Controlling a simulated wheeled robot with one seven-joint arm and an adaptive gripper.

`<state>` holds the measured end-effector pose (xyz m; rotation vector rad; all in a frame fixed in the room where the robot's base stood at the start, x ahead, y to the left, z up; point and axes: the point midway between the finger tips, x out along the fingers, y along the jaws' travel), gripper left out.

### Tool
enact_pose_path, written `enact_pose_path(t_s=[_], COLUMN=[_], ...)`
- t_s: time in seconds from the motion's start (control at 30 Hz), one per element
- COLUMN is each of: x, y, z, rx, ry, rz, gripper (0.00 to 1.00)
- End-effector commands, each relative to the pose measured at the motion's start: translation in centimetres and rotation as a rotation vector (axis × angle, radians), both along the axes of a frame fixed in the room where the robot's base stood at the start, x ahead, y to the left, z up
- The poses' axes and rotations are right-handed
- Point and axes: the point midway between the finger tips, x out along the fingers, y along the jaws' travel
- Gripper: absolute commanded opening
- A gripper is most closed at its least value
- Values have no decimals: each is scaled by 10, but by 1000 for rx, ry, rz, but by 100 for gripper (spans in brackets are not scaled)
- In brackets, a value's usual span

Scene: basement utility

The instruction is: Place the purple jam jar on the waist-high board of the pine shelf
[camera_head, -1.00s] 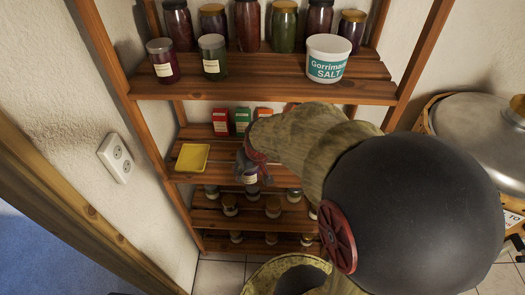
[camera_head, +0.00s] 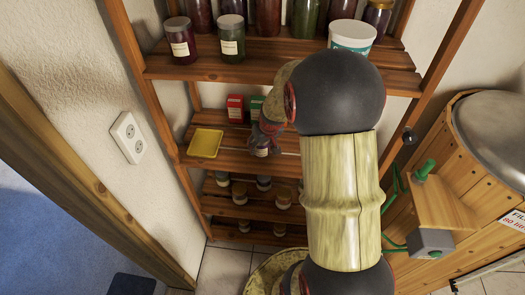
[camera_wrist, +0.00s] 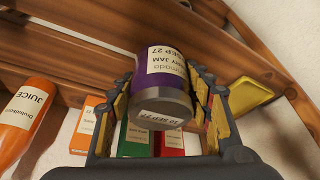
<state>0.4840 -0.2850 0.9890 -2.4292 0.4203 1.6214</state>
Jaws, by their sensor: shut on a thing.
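The purple jam jar (camera_wrist: 160,72), with a grey lid and a pale label, sits between the two fingers of my gripper (camera_wrist: 158,100) in the wrist view. The fingers are shut on its sides. In the head view my gripper (camera_head: 265,136) is over the middle board (camera_head: 225,160) of the pine shelf (camera_head: 143,85). A small part of the jar (camera_head: 262,152) shows below the fingers. My arm hides the right part of this board. I cannot tell whether the jar's base touches the board.
A yellow tray (camera_head: 205,143) lies on the board left of the jar. A red box (camera_head: 235,107) and a green box (camera_head: 256,104) stand behind. An orange juice bottle (camera_wrist: 25,105) is near. Jars and a salt tub (camera_head: 352,36) fill the board above; a wooden barrel (camera_head: 465,140) stands right.

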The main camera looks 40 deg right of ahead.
Motion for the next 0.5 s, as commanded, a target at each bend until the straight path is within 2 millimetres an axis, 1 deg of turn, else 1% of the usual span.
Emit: enact_pose_path(t_s=[0.13, 0.2, 0.3, 0.37, 0.5], x=[7, 6, 6, 6, 6], y=[-6, -5, -5, -5, -5], z=[-11, -23, -37, -39, -38], rx=[-1, 1, -1, -1, -2], ry=[0, 2, 0, -1, -2], rz=[-1, -1, -1, -1, 0], gripper=[10, 10, 10, 10, 10])
